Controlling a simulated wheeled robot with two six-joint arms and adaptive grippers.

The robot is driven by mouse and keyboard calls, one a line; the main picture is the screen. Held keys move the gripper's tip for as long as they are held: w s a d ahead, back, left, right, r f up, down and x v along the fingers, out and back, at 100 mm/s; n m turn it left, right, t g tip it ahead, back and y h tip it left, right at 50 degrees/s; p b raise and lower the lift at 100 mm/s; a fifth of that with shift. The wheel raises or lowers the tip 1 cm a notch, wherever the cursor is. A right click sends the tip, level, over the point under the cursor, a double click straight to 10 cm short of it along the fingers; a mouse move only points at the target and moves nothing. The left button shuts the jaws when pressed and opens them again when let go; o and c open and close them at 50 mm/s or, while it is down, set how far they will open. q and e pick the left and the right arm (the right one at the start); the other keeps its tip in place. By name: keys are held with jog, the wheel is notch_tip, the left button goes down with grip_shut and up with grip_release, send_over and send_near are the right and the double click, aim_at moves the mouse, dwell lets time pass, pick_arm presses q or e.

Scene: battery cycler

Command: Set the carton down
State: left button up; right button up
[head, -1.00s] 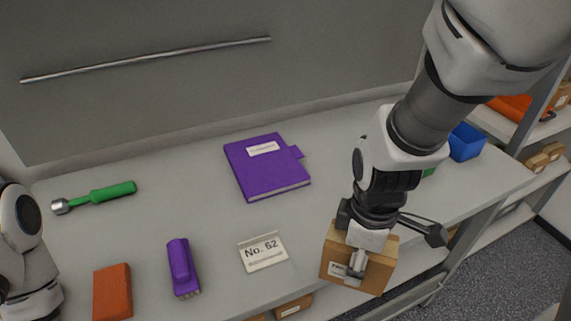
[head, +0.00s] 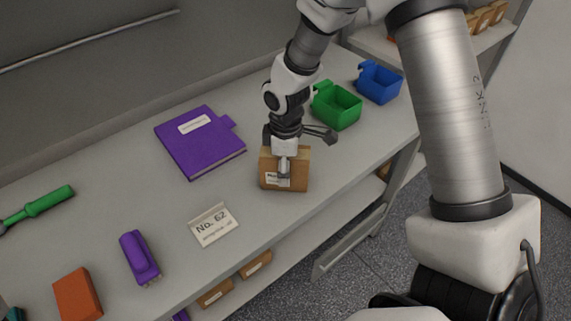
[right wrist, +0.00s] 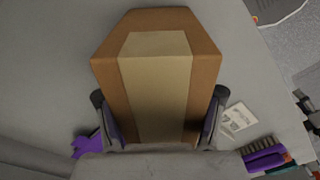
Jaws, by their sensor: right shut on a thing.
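The carton (head: 298,170) is a brown cardboard box with a pale label, at the bench's front part in the head view. My right gripper (head: 284,168) is above it and shut on it. In the right wrist view the carton (right wrist: 157,85) fills the middle, with its tan tape strip up, between the two fingers of the right gripper (right wrist: 157,125). The carton looks upright over the grey bench top (head: 240,190); I cannot tell whether its underside touches it. My left gripper is out of view.
Green (head: 337,106) and blue (head: 380,82) bins stand to the right. A purple brush (head: 139,257), orange block (head: 77,294) and green-handled tool (head: 48,201) lie further left.

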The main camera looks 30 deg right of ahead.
jog(key=o, duration=1.4)
jog(key=shift+c, duration=0.2)
notch_tip(320, 180, up, 12)
jog(key=shift+r+b, duration=0.1)
jog(key=shift+b, duration=0.2)
